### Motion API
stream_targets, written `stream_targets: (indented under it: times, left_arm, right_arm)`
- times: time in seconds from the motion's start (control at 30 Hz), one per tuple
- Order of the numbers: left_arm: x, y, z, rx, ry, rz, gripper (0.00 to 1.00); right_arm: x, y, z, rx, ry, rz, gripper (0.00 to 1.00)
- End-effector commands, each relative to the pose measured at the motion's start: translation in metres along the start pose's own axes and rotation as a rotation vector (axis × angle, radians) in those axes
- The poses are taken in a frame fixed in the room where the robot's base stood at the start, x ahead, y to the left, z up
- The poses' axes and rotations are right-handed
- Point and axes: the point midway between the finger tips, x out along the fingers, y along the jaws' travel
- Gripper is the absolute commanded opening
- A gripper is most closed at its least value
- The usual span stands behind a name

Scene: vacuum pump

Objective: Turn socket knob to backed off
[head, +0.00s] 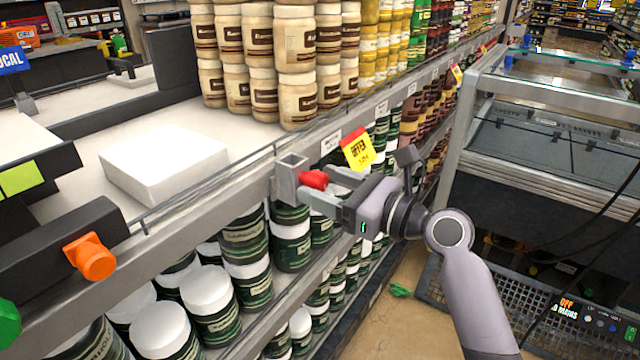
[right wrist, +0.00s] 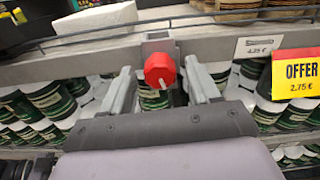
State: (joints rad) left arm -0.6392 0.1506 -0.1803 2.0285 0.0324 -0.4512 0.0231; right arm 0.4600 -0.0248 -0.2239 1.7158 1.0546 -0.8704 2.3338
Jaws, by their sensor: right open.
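The red socket knob (head: 313,180) sits on a grey square socket (head: 290,175) at the shelf's front edge. In the right wrist view the knob (right wrist: 160,70) faces me, and a short white mark on its face points down and slightly right. My right gripper (head: 322,190) is open, with its fingers reaching toward the knob. In the right wrist view the fingers of the gripper (right wrist: 160,88) stand left and right of the knob, with a visible gap on each side. My left gripper is not in view.
A yellow and red price tag (head: 358,149) hangs just behind the gripper. A thin rail runs along the shelf edge (head: 230,178). A white block (head: 165,160) and stacked jars (head: 297,40) stand on the shelf. A dark bar with an orange knob (head: 93,257) is at left.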

Motion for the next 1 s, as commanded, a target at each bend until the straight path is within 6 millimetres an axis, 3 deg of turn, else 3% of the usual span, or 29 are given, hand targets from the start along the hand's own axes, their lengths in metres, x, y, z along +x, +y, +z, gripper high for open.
stream_targets:
  times: [0.17,0.43,0.47,0.6,0.63,1.0]
  left_arm:
    - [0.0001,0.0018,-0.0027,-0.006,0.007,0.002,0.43]
    - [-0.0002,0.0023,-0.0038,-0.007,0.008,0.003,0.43]
    - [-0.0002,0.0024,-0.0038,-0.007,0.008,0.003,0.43]
    - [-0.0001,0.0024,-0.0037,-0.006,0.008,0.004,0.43]
    - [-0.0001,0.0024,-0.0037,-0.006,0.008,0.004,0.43]
    - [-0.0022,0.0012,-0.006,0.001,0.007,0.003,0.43]
  right_arm:
    - [0.0124,0.0004,-0.0003,-0.002,0.001,0.0,0.61]
    - [0.0137,0.0003,-0.0004,-0.002,0.002,0.0,0.61]
    - [0.0136,0.0003,-0.0004,-0.002,0.002,0.0,0.55]
    - [0.0135,0.0002,-0.0004,-0.002,0.002,0.0,0.09]
    - [0.0134,0.0002,-0.0004,-0.002,0.002,0.0,0.05]
    - [0.0132,-0.0001,0.0005,-0.053,0.002,-0.001,0.05]
